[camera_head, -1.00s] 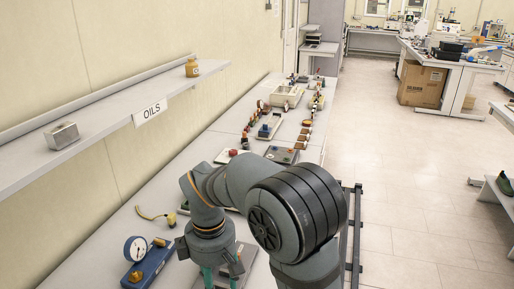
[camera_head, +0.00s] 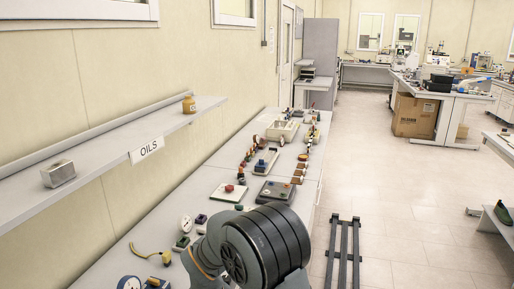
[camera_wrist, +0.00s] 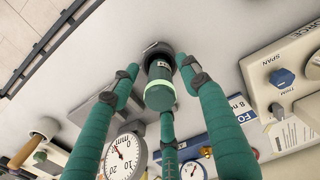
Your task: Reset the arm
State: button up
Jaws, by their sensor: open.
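My gripper (camera_wrist: 160,82) shows in the wrist view with teal fingers and dark joints. It is open, with its fingers spread around a green cylinder (camera_wrist: 159,92) that has a pale band and a dark round part at its far end. I cannot tell whether any finger touches the cylinder, or what bears it. In the head view my arm fills the bottom middle, and the gripper is hidden below the frame.
A round dial gauge (camera_wrist: 123,154) and a panel marked SPAN (camera_wrist: 265,65) show close to the fingers. The long bench (camera_head: 225,165) carries several small devices. An OILS shelf (camera_head: 110,150) runs along the wall. The floor (camera_head: 390,210) at right is largely clear.

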jog(key=shift+f, duration=0.1)
jog(key=shift+f+b, duration=0.2)
jog(key=shift+b, duration=0.1)
jog(key=r, duration=1.1)
jog(key=shift+w+a+r, duration=0.1)
jog(key=shift+w+r, duration=0.1)
jog(key=shift+s+f, duration=0.2)
jog(key=f, duration=1.1)
jog(key=shift+s+d, duration=0.1)
jog(key=shift+d, duration=0.1)
notch_tip(320, 180, up, 5)
jog(key=p, duration=0.4)
jog(key=shift+a+p, duration=0.1)
jog(key=shift+p, duration=0.3)
jog(key=shift+r, duration=0.25)
jog(key=shift+r+p, duration=0.25)
jog(key=shift+p, duration=0.2)
